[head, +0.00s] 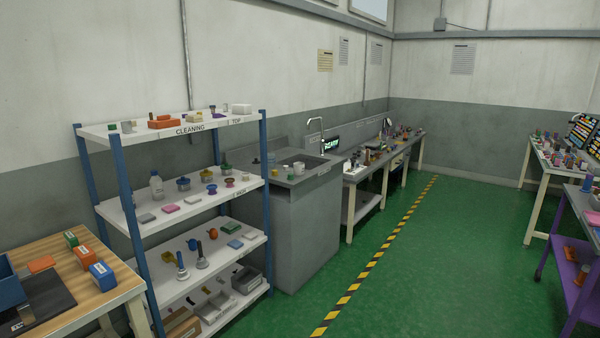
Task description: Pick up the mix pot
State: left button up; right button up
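I cannot tell for certain which object is the mix pot. A white cup-like vessel (299,168) stands on the grey sink counter (275,181). Small lidded pots, one grey and blue (183,184) and another (206,175), stand on the second level of the white shelf rack (140,225). All of these are small and far off, so details are hard to make out. Neither of my grippers is in the head view.
A wooden table (70,318) with boxes stands at the lower left. A purple cart (568,285) and another bench (548,165) stand at the right. The green floor (430,270) is clear, with a yellow-black stripe.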

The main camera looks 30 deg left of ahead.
aim_at(299, 166)
jog(key=z, duration=0.05)
jog(key=i, duration=4.5)
jog(key=u, duration=0.6)
jog(key=i, duration=1.3)
jog(key=u, duration=1.45)
jog(key=i, duration=1.25)
jog(key=u, duration=0.95)
jog(key=i, duration=0.25)
jog(key=z, duration=0.05)
